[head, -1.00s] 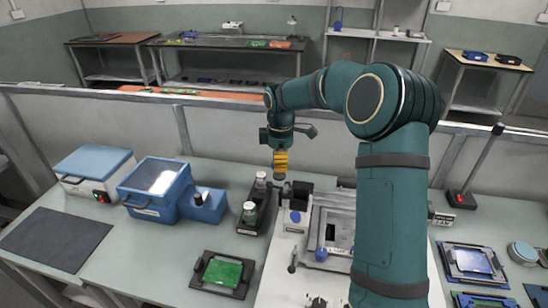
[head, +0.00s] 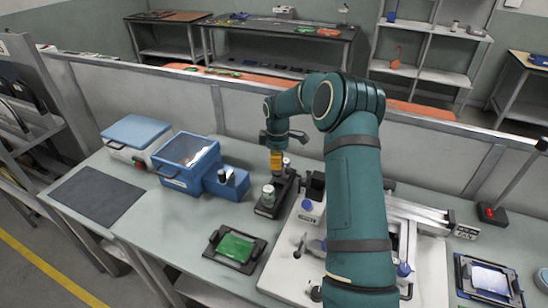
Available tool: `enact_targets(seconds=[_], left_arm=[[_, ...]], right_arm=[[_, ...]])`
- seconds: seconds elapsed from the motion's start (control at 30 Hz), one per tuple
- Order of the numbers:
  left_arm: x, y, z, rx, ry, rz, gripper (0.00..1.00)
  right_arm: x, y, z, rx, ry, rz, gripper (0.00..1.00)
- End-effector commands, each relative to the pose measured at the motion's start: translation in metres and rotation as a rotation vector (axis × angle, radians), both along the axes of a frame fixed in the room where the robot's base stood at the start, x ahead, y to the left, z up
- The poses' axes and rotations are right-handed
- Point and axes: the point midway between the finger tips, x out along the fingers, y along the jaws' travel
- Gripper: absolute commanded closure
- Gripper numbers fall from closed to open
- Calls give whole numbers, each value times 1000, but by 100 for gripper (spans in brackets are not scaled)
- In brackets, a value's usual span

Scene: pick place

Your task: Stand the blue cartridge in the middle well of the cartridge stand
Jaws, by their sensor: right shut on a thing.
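The cartridge stand (head: 283,196) is a dark narrow block on the bench, left of the white machine. A pale-topped cartridge (head: 268,195) stands in its near well, and another (head: 286,162) shows at its far end. My right gripper (head: 277,167), with a yellow section above its tips, points down over the middle of the stand, between these two. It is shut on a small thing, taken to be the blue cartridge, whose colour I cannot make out. The middle well is hidden, so I cannot tell whether the held thing is inside it. My left gripper is not in view.
A blue box with a clear lid (head: 188,160) stands left of the stand. A green board in a black holder (head: 236,247) lies in front. The white machine (head: 300,240) is close on the right, partly behind my arm. A dark mat (head: 97,196) lies at far left.

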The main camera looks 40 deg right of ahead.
Motion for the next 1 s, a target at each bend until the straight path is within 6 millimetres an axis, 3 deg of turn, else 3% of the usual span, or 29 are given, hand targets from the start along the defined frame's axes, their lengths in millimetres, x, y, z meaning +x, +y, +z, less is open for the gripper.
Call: enact_targets(seconds=[0.67, 1.0], left_arm=[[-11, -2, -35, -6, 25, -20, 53], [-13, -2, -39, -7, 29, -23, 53]], right_arm=[[0, 0, -49, 0, 0, 0, 100], [0, 0, -61, 0, -1, 0, 100]])
